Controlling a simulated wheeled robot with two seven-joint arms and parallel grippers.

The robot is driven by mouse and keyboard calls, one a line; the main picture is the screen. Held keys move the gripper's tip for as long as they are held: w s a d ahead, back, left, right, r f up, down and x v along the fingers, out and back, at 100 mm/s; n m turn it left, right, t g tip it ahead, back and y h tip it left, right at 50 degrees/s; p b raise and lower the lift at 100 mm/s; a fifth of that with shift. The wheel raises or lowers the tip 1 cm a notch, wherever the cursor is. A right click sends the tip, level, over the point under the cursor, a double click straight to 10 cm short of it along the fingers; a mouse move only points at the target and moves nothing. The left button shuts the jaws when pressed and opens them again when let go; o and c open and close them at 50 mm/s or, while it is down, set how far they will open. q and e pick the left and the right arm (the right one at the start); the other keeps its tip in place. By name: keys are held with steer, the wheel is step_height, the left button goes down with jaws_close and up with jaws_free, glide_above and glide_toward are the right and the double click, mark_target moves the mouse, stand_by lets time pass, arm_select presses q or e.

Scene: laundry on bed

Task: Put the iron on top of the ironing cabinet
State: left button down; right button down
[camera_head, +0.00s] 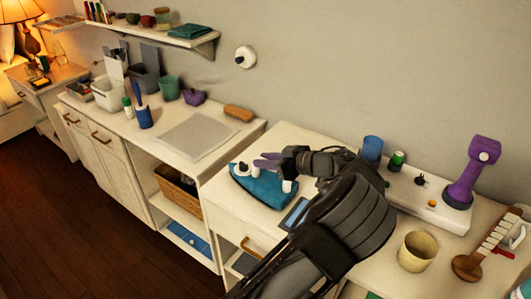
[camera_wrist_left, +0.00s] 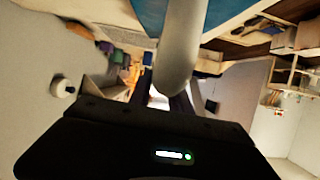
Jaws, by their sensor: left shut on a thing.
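The iron (camera_head: 262,188) has a teal body and a pale handle. It shows over the left part of a white cabinet top (camera_head: 290,137); I cannot tell whether it touches the surface. My left gripper (camera_head: 270,162), with purple fingers, is shut on the iron's handle, and my dark arm reaches in over the cabinet. In the left wrist view the pale handle (camera_wrist_left: 182,50) runs between the fingers, with the blue body (camera_wrist_left: 145,10) at the top edge. I cannot tell for sure which unit is the ironing cabinet. My right gripper is not in view.
A lower white cabinet (camera_head: 110,160) to the left carries a grey mat (camera_head: 195,138) with a brown block (camera_head: 239,113) behind it.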

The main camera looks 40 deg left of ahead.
arm_select(q)
steer(key=shift+r, duration=0.15)
steer(key=c, duration=1.2)
jaws_free()
steer(key=shift+f, duration=0.2)
steer(key=shift+r, duration=0.1)
steer(key=shift+d+r, duration=0.1)
steer(key=shift+r, duration=0.05)
steer(key=shift+d, duration=0.35)
steer(key=b+v, duration=0.3)
steer(key=v, duration=0.8)
